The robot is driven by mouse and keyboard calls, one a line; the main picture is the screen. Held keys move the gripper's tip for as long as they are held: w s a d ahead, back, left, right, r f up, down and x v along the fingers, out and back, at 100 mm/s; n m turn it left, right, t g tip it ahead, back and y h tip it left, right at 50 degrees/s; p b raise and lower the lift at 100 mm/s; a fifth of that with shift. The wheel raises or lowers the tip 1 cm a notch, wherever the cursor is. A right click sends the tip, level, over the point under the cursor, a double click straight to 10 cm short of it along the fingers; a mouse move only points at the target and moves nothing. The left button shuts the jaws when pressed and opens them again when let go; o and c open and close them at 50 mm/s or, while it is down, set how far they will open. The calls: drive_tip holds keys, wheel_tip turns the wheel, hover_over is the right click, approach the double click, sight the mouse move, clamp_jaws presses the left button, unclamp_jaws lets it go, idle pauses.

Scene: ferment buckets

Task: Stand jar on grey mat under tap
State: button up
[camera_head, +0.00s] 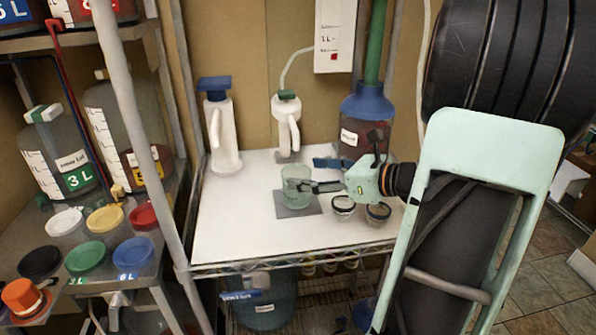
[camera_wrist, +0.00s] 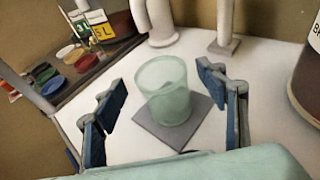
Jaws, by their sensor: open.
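The jar (camera_head: 294,175) is a pale green, translucent, open-topped vessel, upright at the grey mat (camera_head: 309,207) on the white table. In the wrist view the jar (camera_wrist: 166,92) appears to stand on the back-left part of the mat (camera_wrist: 198,133), with bare mat showing in front and to the right. My gripper (camera_head: 298,186) is open. In the wrist view its two blue fingers (camera_wrist: 160,82) are spread on either side of the jar, with gaps visible between them and the glass. No tap can be picked out with certainty.
Two small dark-rimmed jars (camera_head: 343,206) stand right of the mat, below my gripper. A shelf post (camera_head: 140,110) rises at left. The table's front-left is clear.

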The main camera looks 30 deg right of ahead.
drive_tip(key=v, duration=0.8)
drive_tip(key=shift+a, duration=0.1)
